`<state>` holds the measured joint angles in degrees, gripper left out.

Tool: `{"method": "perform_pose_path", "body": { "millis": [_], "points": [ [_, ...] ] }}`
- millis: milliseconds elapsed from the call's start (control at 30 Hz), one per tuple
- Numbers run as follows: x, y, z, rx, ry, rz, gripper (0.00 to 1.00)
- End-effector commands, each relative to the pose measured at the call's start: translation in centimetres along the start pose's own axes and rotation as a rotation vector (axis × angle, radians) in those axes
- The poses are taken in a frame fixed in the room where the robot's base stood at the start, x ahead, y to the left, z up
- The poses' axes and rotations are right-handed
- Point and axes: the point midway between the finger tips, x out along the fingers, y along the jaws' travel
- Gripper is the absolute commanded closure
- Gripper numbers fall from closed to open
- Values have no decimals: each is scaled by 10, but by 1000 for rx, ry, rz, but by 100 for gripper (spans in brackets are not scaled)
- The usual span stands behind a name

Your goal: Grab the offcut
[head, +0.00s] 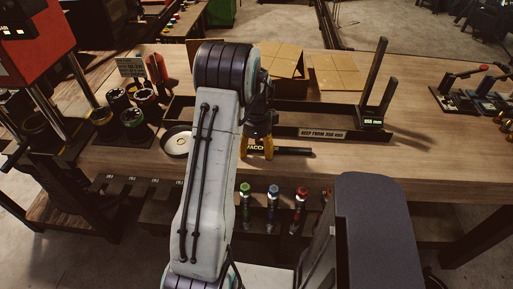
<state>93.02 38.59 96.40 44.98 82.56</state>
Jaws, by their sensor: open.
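A short black hose piece, which looks like the offcut (293,151), lies on the wooden bench in front of a long dark tray. Light lettering shows on its left part. My gripper (257,150) has yellow fingertips, spread apart with a gap between them. It points down at the left part of the hose piece, and the lettering shows between the fingertips. I cannot tell whether the fingers touch it. My arm hides the bench to the left of the gripper.
The long tray (300,132) has a "KEEP FROM 350 MM" label and a small display (372,121) at its right end. A round dish (177,142) is left of my arm. Coloured-top tools (273,205) hang at the bench's front edge.

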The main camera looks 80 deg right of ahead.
Motion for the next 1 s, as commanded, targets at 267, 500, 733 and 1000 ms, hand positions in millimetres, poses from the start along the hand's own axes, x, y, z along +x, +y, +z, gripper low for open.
{"method": "perform_pose_path", "body": {
  "millis": [267,500,733,1000],
  "points": [
    [0,0,0,0,0,0,43],
    [0,0,0,0,0,0,64],
    [0,0,0,0,0,0,85],
    [0,0,0,0,0,0,100]
  ]
}}
